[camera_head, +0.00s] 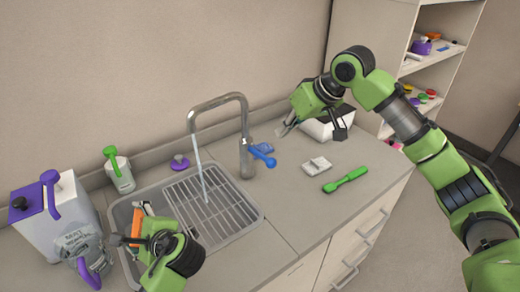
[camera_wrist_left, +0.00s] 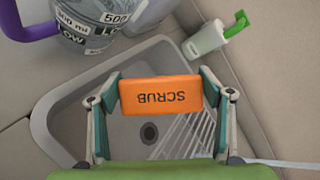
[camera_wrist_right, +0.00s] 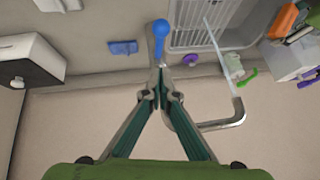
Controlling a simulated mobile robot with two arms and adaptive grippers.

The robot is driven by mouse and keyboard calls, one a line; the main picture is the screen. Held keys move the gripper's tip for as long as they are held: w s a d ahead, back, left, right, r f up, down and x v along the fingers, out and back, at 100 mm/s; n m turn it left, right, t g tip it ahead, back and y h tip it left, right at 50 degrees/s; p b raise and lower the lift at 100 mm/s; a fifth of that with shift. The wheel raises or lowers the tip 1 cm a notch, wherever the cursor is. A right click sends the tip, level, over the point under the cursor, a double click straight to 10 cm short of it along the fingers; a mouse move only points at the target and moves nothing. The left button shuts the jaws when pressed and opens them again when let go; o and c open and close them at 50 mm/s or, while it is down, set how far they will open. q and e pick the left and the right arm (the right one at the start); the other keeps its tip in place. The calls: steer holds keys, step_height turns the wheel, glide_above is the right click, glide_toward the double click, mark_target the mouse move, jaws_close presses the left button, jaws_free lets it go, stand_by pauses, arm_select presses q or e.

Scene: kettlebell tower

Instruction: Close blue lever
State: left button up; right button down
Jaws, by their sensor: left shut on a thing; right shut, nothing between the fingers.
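The blue lever (camera_head: 262,156) sticks out from the base of the metal faucet (camera_head: 246,140), to its right, and water runs from the spout into the sink. In the right wrist view the lever (camera_wrist_right: 161,32) has a round end and lies just beyond my fingertips. My right gripper (camera_head: 282,131) is shut and empty, behind and to the right of the lever; its tips (camera_wrist_right: 161,72) line up with the lever, and I cannot tell if they touch. My left gripper (camera_head: 137,238) is shut on an orange sponge (camera_wrist_left: 160,95) marked SCRUB, held over the sink.
The sink (camera_head: 118,213) has a drying rack (camera_head: 215,212) on its right side. A blue sponge (camera_wrist_right: 123,47) lies near the lever. A green-handled brush (camera_head: 345,180) and a white block (camera_head: 316,166) lie on the right counter. A soap bottle (camera_head: 121,172) and pitcher (camera_head: 85,250) stand left.

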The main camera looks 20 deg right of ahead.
arm_select(q)
steer(key=shift+w+a+f, duration=0.25)
steer(key=shift+w+a, duration=0.15)
arm_select(e)
step_height(320, 180, up, 3)
arm_select(q)
step_height(320, 180, up, 3)
steer(key=p, duration=0.3)
arm_select(e)
glide_above(261, 154)
steer(key=s+d, duration=0.1)
steer(key=d, duration=0.1)
step_height(261, 154, down, 7)
arm_select(q)
steer(key=shift+r+p, duration=0.7)
steer(key=shift+r, duration=0.05)
steer(key=shift+s+d+r, duration=0.1)
steer(key=shift+r, duration=0.1)
arm_select(e)
steer(key=f, duration=0.2)
steer(key=s+f, duration=0.1)
steer(key=f, duration=0.2)
steer(key=shift+a, duration=0.2)
arm_select(q)
steer(key=shift+f, duration=0.1)
arm_select(e)
steer(key=shift+a, duration=0.1)
